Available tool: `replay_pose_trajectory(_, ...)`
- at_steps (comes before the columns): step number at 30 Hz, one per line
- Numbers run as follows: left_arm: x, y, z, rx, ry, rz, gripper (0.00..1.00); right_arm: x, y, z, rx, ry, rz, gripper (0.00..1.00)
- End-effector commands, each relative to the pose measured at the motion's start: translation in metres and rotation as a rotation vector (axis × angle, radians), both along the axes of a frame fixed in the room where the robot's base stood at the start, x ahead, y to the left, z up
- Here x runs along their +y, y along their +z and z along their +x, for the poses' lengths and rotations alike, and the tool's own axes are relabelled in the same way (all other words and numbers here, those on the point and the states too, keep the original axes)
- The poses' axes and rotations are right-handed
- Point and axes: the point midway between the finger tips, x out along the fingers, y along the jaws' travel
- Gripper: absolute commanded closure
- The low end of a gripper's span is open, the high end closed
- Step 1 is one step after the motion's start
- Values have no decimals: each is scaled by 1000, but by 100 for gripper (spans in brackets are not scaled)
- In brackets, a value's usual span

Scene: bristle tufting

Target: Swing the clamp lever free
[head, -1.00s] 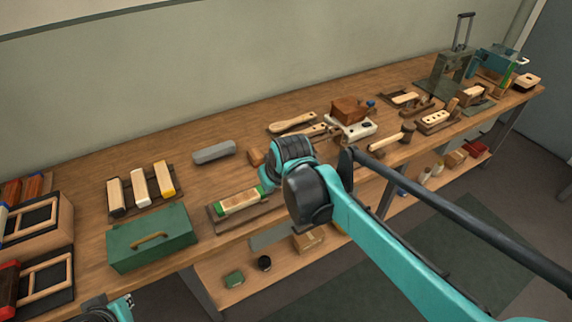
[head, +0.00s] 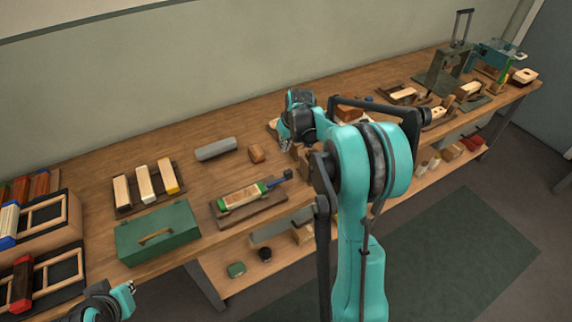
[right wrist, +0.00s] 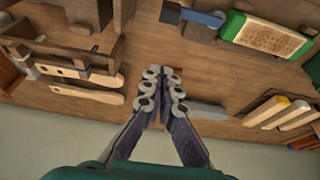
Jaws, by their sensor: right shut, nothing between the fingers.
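The clamp fixture is a dark wooden base (head: 270,209) near the bench's front edge. On it lies a pale brush block with green ends (head: 241,196). The clamp lever (head: 275,184) is blue with a dark knob and sticks out to the right of the block, pointing up and right. In the right wrist view, the lever (right wrist: 205,18) is at the top, beside the block (right wrist: 265,35). My right gripper (right wrist: 162,88) is shut and empty over the bench, apart from the lever; my arm hides part of it in the head view. My left arm shows at the bottom left, its jaws unclear.
A grey bar (head: 216,149) and a small brown block (head: 256,153) lie behind the fixture. A green box (head: 157,236) stands left of it, with three blocks (head: 146,182) behind. Wooden paddles (right wrist: 80,85) lie left of my right gripper in the wrist view.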

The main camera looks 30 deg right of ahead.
Motion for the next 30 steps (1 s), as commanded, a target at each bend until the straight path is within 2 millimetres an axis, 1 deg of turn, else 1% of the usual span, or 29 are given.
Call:
replay_pose_trajectory(7, 0, -1, 0, 0, 0, 0, 100, 0, -2, 1, 0, 0, 0, 100)
replay_pose_trajectory(11, 0, -7, 0, 0, 0, 0, 100, 1, -16, 5, 0, 1, 0, 100)
replay_pose_trajectory(14, 0, -14, 0, 0, 0, 0, 100, 1, -33, 11, -1, 1, 0, 100)
replay_pose_trajectory(21, 0, -34, 0, 0, 0, 0, 100, 1, -83, 28, -1, 1, 0, 100)
replay_pose_trajectory(24, 0, -41, 0, 0, 0, 0, 100, 1, -101, 34, -1, 0, 0, 100)
replay_pose_trajectory(25, 0, -43, 0, 0, 0, 0, 100, 0, -98, 26, -1, -1, -1, 100)
replay_pose_trajectory(27, 0, -46, 0, 0, 0, 0, 100, 0, -97, 14, -1, -1, -1, 100)
replay_pose_trajectory(30, 0, -49, 0, 0, 0, 0, 100, 0, -96, 2, 0, -1, -1, 100)
